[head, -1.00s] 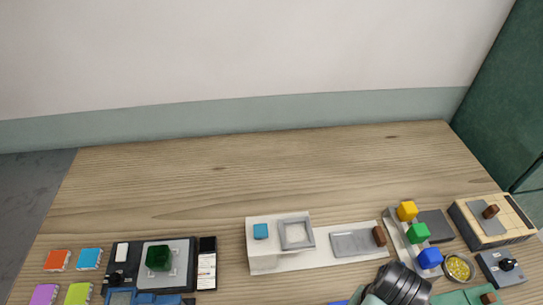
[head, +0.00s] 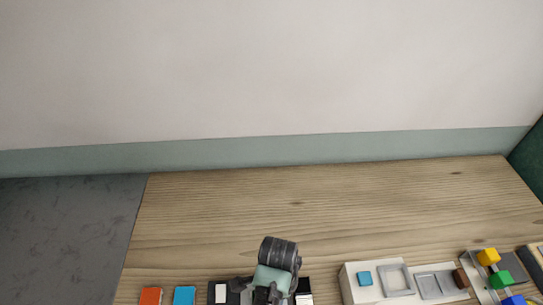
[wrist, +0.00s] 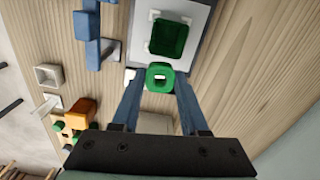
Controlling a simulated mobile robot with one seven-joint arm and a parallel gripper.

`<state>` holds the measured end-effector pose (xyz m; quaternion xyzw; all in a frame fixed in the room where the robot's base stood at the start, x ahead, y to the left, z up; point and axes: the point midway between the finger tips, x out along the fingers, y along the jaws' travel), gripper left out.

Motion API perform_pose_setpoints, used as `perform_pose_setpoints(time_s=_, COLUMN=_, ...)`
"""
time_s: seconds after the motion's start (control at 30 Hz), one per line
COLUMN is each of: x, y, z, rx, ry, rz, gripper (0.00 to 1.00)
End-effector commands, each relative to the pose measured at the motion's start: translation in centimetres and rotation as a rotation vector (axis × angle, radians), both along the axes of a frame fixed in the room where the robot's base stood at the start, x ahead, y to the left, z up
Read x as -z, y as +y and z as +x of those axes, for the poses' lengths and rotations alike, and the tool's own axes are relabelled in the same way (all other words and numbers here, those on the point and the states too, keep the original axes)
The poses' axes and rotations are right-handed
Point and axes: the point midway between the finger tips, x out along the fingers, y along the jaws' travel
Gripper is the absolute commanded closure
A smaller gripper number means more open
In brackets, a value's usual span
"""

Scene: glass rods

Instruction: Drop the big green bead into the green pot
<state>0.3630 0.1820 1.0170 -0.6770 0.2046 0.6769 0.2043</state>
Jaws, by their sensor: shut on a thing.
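The big green bead (wrist: 151,82), a ring with a small rectangular hole, is between the two blue fingertips of my gripper (wrist: 160,78) in the wrist view. My gripper is shut on it. The green pot (wrist: 168,39) is a dark green square cup on a pale grey plate (wrist: 196,16), just beyond the bead in the wrist view. The bead shows apart from the pot's opening. In the head view my arm's end covers the pot, and the bead cannot be made out there.
A blue fixture (wrist: 90,35) stands beside the plate in the wrist view, with a small white cup (wrist: 48,75) farther left. In the head view, orange (head: 151,296) and blue (head: 184,295) squares lie left, and a white block (head: 360,293) stands right. Bare wood lies behind.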

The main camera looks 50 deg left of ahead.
Motion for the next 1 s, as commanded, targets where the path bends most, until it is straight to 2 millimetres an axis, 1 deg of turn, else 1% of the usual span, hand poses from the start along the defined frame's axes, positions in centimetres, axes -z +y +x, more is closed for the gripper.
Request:
perform_pose_setpoints(time_s=0.03, x=-0.7, y=1.0, z=-0.8, rx=0.028, ry=0.002, rz=-0.002, gripper=1.00)
perform_pose_setpoints(time_s=0.1, x=-0.6, y=1.9, z=-1.5, rx=0.068, ry=0.001, rz=-0.002, gripper=1.00)
perform_pose_setpoints(time_s=0.23, x=-0.3, y=2.7, z=-2.2, rx=0.111, ry=-0.001, rz=-0.001, gripper=1.00)
perform_pose_setpoints(time_s=0.47, x=0.7, y=2.8, z=-2.3, rx=0.122, ry=-0.001, rz=-0.001, gripper=1.00)
perform_pose_setpoints(time_s=0.8, x=3.5, y=2.8, z=-2.3, rx=0.121, ry=-0.001, rz=-0.001, gripper=1.00)
perform_pose_setpoints(time_s=1.0, x=4.8, y=2.8, z=-2.3, rx=0.121, ry=0.000, rz=-0.001, gripper=1.00)
